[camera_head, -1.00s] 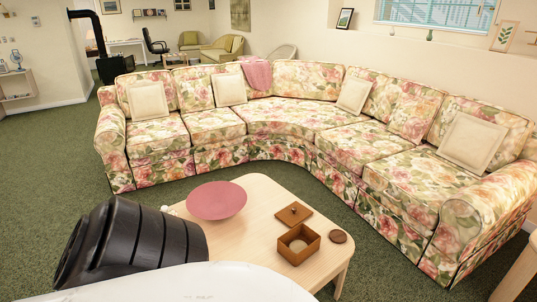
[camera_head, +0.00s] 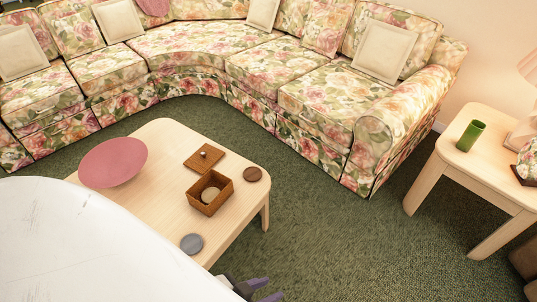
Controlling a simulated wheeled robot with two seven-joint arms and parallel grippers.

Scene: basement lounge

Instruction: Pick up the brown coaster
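The brown coaster (camera_head: 252,174) is a dark round disc lying flat on the light wooden coffee table (camera_head: 160,140), near its right edge and beside an open brown box (camera_head: 208,205). My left gripper (camera_head: 266,291) shows at the bottom edge, low and right of the table's near corner. Its two purplish fingertips are apart with nothing seen between them, well away from the coaster. The gripper is partly cut off by the frame and by my white body. My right gripper is not in view.
A pale disc lies in the box; its square lid (camera_head: 204,158) is behind. A grey disc (camera_head: 192,243) and a pink bowl (camera_head: 113,162) are also on the table. A floral sofa (camera_head: 320,95) curves behind. A side table (camera_head: 485,165) holds a green cup (camera_head: 471,135). Carpet between is clear.

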